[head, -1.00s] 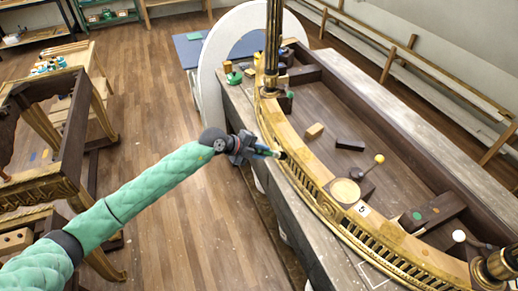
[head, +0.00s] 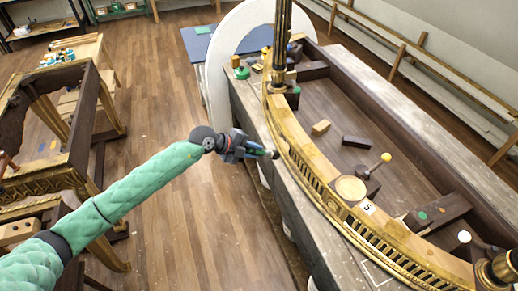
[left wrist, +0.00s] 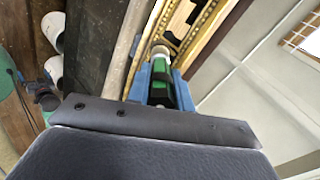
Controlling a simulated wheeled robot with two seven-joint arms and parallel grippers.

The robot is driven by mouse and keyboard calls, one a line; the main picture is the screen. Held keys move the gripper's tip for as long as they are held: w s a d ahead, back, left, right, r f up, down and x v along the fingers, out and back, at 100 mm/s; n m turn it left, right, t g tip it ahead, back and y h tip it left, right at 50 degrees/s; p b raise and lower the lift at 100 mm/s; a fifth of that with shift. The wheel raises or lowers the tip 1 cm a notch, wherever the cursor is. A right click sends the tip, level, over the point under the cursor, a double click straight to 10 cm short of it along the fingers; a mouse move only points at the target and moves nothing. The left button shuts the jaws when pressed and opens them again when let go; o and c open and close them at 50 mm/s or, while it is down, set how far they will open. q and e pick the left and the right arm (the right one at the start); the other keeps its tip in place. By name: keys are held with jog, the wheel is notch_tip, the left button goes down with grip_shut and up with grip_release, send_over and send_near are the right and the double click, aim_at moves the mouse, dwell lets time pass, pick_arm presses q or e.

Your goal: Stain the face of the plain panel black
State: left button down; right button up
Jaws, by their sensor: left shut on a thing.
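The gilt console has a long curved gilt front (head: 302,158) with a pierced gallery, lying on a grey bench. I cannot tell which part is the plain panel, and no black stain is clear on the gilt. My left gripper (head: 254,151) is shut on a green tool with a dark band (left wrist: 161,92). The tool's dark rounded end (head: 275,154) points at the console's outer side, close to the curved front; a small gap seems to show. In the left wrist view the blue fingers flank the tool, and its pale end (left wrist: 160,52) overlaps the gilt edge. My right gripper is out of view.
Inside the console lie a tan block (head: 321,127), a dark block (head: 356,141) and a yellow-knobbed stick (head: 386,157). A round pale disc (head: 350,188) sits on the front by a "5" label. A gilt column (head: 281,40) rises at the far end.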

pick_arm(q)
jog(key=shift+s+a, duration=0.15)
jog(key=shift+a, duration=0.25)
jog(key=a, duration=0.1)
jog(key=s+a, duration=0.1)
jog(key=shift+a, duration=0.4)
dwell(0.8)
